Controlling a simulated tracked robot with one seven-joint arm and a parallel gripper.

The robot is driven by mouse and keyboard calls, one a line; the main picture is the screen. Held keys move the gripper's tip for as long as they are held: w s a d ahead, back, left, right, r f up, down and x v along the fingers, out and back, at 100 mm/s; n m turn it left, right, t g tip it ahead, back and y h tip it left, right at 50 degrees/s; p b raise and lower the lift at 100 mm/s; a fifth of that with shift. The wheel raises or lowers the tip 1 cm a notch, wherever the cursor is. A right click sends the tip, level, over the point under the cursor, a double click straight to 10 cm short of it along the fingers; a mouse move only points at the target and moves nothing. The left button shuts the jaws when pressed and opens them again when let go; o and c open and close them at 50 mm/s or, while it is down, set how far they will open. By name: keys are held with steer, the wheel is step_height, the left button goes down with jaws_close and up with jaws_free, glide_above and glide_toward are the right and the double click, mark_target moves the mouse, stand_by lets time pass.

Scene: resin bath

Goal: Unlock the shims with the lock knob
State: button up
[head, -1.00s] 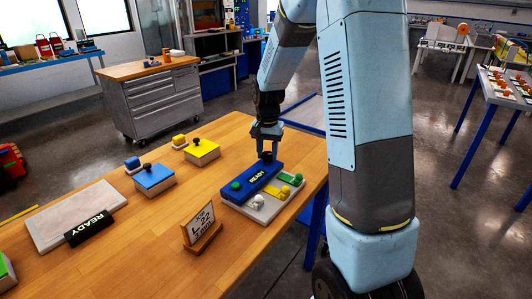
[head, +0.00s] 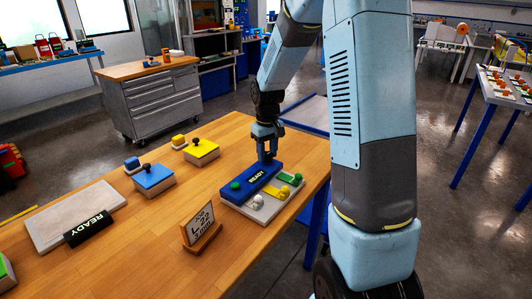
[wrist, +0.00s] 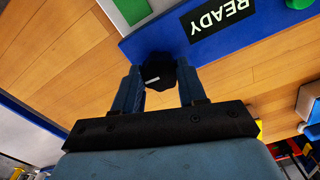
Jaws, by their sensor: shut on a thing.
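The lock knob (wrist: 158,70) is black and faceted with a small white mark. It stands at one end of a blue bar (wrist: 172,38), which also shows in the head view (head: 247,186) with its READY label. My gripper (head: 267,158) points down at that end of the bar, and in the wrist view its fingers (wrist: 162,88) are shut on the knob from both sides. In the head view the fingers mostly hide the knob.
A card stand (head: 201,229) is in front of the base. Blue (head: 153,179) and yellow (head: 202,152) blocks with dark knobs stand to the left. A pale slab (head: 75,215) with a black READY label lies further left. Bare wood lies between them.

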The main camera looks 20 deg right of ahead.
mark_target(267, 154)
steer(key=shift+n, duration=0.5)
steer(key=o, duration=1.1)
steer(key=shift+c, duration=0.2)
step_height(267, 154, up, 14)
steer(key=shift+f, duration=0.15)
steer(key=s+r+m+t, duration=0.2)
steer(key=s+r, duration=0.2)
steer(key=s, duration=1)
steer(key=s+r+m+t, duration=0.2)
steer(key=s+r+t, duration=0.1)
steer(key=s, duration=1.1)
steer(key=shift+a+r+t, duration=0.2)
steer(key=shift+r+t, duration=0.1)
steer(key=shift+r, duration=0.2)
